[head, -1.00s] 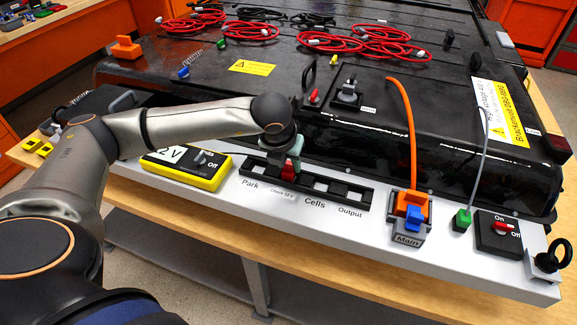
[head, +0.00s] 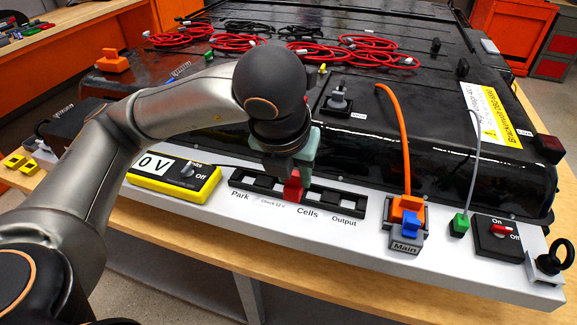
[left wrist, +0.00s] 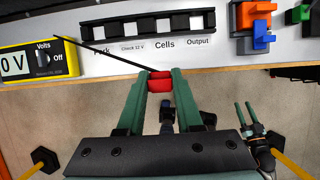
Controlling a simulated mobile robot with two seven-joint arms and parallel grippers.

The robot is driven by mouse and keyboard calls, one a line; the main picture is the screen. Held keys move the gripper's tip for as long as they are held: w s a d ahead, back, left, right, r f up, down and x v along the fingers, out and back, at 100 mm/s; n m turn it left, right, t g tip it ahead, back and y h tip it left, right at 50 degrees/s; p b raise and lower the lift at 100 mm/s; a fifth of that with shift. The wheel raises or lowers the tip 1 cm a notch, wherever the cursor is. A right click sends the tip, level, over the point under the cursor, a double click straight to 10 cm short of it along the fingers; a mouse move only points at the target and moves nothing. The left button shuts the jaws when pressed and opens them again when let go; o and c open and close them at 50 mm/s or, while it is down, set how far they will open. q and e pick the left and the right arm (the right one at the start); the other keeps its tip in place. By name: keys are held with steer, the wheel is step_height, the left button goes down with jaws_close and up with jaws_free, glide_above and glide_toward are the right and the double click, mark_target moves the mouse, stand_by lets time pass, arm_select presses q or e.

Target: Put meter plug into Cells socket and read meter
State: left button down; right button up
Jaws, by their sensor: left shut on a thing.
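My left gripper (head: 291,170) is shut on the red meter plug (head: 293,187), in front of the black socket strip (head: 360,207). In the left wrist view the red plug (left wrist: 160,83) sits between the green fingertips, apart from the strip (left wrist: 180,22). A thin black lead runs from it toward the meter. The Cells socket (left wrist: 163,25) looks empty, just beyond the plug in that view. The yellow meter (head: 178,188) reads 0 V; its knob label shows Off. My right gripper (left wrist: 245,113) shows small at lower right in the wrist view, fingers apart and empty.
The orange-and-blue Main connector (head: 407,222) stands right of the strip. A green plug (head: 460,224) and an On/Off switch (head: 498,237) are farther right. The black battery pack (head: 450,150) rises behind. Red cables (head: 340,52) lie on top.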

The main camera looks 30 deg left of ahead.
arm_select(q)
steer(key=shift+s+d, duration=0.1)
steer(key=w+a+b, duration=0.1)
steer(key=w+b, duration=0.1)
steer(key=w, duration=0.9)
stand_by(0.5)
